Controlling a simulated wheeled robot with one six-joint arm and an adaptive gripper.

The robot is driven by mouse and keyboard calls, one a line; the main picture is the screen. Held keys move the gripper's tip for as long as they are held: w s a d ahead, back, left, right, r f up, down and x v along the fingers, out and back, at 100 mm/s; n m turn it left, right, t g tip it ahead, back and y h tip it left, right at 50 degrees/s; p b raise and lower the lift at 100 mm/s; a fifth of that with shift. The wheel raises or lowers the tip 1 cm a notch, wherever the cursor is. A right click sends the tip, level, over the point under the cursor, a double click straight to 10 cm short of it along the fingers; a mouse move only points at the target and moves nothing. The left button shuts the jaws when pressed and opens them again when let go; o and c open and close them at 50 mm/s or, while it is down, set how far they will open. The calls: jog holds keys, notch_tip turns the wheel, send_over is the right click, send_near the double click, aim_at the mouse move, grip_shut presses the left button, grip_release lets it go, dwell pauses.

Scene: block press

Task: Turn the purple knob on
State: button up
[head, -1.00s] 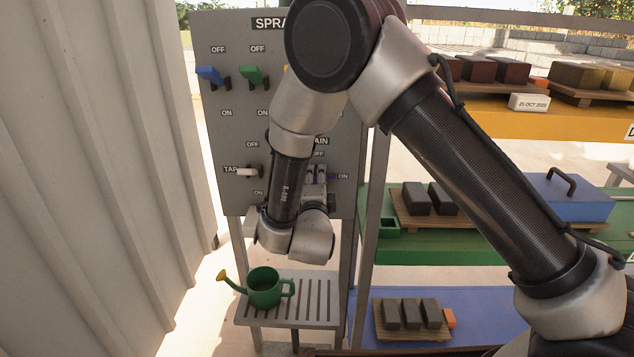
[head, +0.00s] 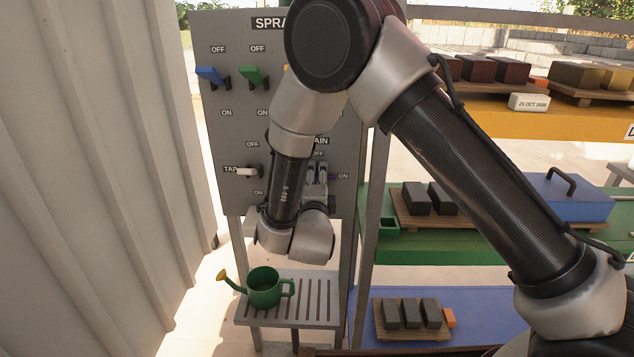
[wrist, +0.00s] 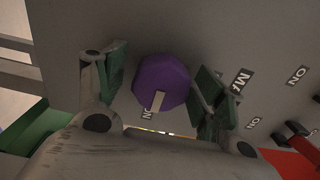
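The purple knob (wrist: 160,78) is on the grey panel, in the middle of the wrist view. Its light pointer mark points down in that view, toward a partly covered label that seems to read ON. My gripper (wrist: 163,68) has one green-padded finger on each side of the knob. The fingers are apart, with narrow gaps to the knob, and I see no clear grip. In the head view my gripper (head: 318,180) is at the panel's lower right and hides most of the knob. An OFF label is above it and an ON label to its right.
The panel (head: 235,135) also has a blue lever (head: 208,75), a green lever (head: 250,76) and a white tap handle (head: 246,171). A green watering can (head: 264,288) stands on the slatted stand below. Shelves with blocks are at the right. A corrugated wall (head: 95,180) is at the left.

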jog(key=shift+s, duration=0.1)
jog(key=s, duration=1.2)
jog(key=shift+a, duration=0.25)
jog(key=shift+w, duration=0.1)
